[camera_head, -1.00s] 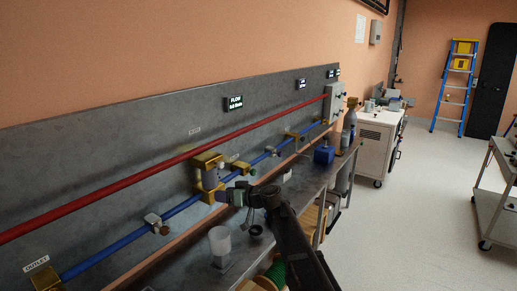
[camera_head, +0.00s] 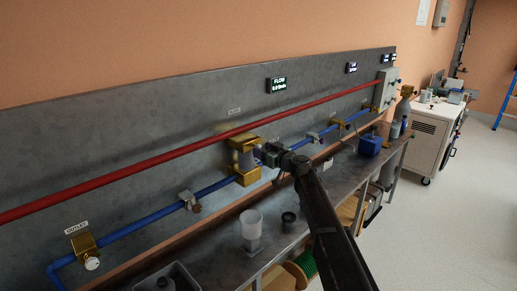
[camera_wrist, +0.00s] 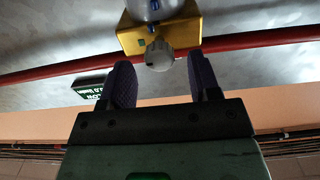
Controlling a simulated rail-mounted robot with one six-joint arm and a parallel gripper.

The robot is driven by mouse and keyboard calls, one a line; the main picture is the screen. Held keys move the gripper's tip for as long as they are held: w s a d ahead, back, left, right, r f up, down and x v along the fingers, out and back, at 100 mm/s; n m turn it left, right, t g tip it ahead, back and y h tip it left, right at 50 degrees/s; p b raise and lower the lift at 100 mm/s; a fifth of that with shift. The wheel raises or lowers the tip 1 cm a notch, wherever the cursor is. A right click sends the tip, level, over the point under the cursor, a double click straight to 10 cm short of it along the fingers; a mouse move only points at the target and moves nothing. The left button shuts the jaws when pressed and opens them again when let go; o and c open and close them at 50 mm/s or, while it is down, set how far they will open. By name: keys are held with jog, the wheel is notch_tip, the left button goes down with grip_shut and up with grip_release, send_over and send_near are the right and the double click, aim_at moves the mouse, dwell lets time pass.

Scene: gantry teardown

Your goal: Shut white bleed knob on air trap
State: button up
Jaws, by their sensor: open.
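The air trap (camera_head: 243,161) is a clear body between gold blocks on the blue line. My gripper (camera_head: 262,155) is at its right side, with the fingers partly lost against the trap. In the head view I cannot make out the knob near my gripper.
The red pipe (camera_head: 150,168) runs along the grey panel (camera_head: 120,130) above the blue pipe (camera_head: 222,184). A clear cup (camera_head: 251,224) and a dark round part (camera_head: 289,218) stand on the bench below. A display (camera_head: 282,84) hangs above.

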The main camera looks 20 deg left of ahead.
jog(key=x, duration=0.3)
jog(key=shift+c, duration=0.2)
jog(key=c, duration=0.9)
